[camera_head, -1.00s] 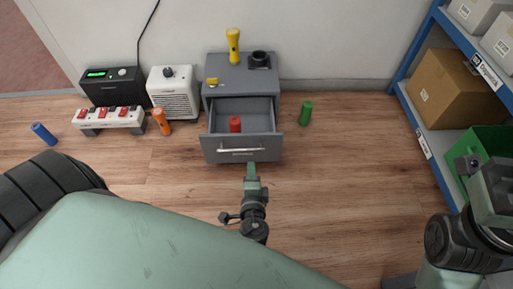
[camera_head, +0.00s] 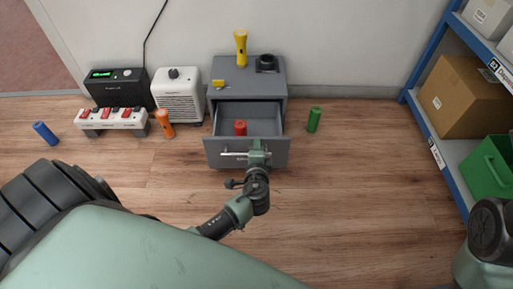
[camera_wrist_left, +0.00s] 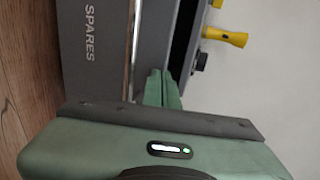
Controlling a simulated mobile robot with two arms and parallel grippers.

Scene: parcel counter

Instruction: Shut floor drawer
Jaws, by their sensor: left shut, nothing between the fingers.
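The grey floor drawer (camera_head: 276,153) stands pulled out of the grey cabinet (camera_head: 270,88). A red cylinder (camera_head: 240,128) lies inside it. The drawer front, marked SPARES, also shows in the left wrist view (camera_wrist_left: 88,72), with its silver bar handle (camera_wrist_left: 133,45). My left gripper (camera_head: 258,147) is shut and empty at the drawer front, by the right part of the handle. Its closed fingers show in the left wrist view (camera_wrist_left: 163,88), close to the front's upper edge; I cannot tell whether they touch. My right gripper is out of view; only part of that arm shows at lower right.
A yellow flashlight (camera_head: 241,47) stands on the cabinet. A green cylinder (camera_head: 314,120) stands right of the drawer, an orange flashlight (camera_head: 165,123) left of it. A blue shelf unit (camera_head: 450,175) with a green crate (camera_head: 490,168) is at right. The floor between is clear.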

